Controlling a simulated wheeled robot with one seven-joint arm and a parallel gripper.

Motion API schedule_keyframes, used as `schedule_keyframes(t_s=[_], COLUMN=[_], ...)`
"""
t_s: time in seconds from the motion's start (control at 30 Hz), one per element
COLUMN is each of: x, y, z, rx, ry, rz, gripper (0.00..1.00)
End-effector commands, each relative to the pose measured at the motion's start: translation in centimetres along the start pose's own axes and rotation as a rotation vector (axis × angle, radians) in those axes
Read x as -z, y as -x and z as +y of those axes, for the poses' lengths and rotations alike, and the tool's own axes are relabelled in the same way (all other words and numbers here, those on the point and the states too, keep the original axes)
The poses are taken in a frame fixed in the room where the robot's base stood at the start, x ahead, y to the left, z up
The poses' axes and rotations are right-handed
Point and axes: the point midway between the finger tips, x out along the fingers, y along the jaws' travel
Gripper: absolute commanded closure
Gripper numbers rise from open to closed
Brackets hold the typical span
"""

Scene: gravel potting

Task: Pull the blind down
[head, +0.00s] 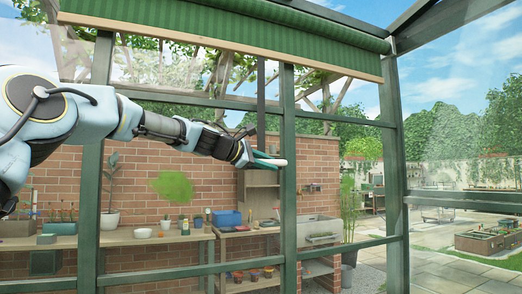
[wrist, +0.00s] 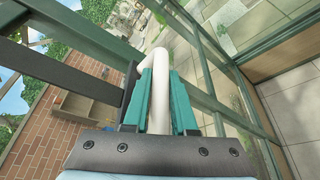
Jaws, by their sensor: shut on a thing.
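The green blind (head: 220,22) is mostly rolled up at the top of the window, with a pale wooden bar (head: 230,50) along its lower edge. A dark strap (head: 261,100) hangs from the bar, and a white handle (head: 281,163) is at its lower end. My gripper (head: 264,158) reaches in from the left and is shut on the handle. In the wrist view, the teal fingers of my gripper (wrist: 158,95) close on both sides of the white handle (wrist: 157,57). The dark strap (wrist: 60,85) runs in from the left there. Part of the handle is hidden between the fingers.
Green window posts (head: 288,170) and crossbars stand close around my gripper. Beyond them are a brick wall (head: 140,165) and a wooden bench (head: 120,238) with pots, a blue box (head: 227,218) and bowls.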

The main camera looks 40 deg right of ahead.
Motion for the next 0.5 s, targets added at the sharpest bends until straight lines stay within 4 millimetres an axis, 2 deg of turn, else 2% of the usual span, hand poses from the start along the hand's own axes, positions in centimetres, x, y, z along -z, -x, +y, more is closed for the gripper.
schedule_keyframes(t_s=[0.03,0.5], x=[1.4,8.5], y=[-1.0,-4.3], z=[-2.3,-13.5], rx=[0.005,0.003], ry=[0.001,0.000], rz=[-0.001,0.000], gripper=[1.00,1.00])
